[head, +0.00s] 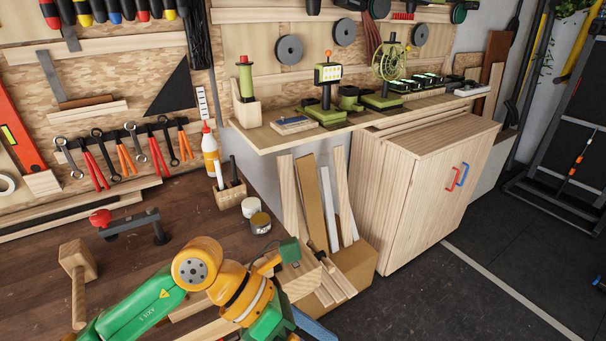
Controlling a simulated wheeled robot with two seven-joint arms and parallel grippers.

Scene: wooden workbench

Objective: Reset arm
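My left arm, green and orange, comes in at the bottom left and bends over the front of the wooden workbench (130,260). Its far part runs down to the bottom edge of the head view, and I make out no gripper fingers on it. My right arm and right gripper are not in view. A small green part sits just beyond the arm's bend, and I cannot tell what it belongs to.
A wooden mallet (78,268) and a red-knobbed tool (101,218) lie on the bench at left. A pencil holder (230,194), glue bottle (210,150) and open tin (260,223) stand farther back. A wood scrap box (357,262) and cabinet (420,190) stand right.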

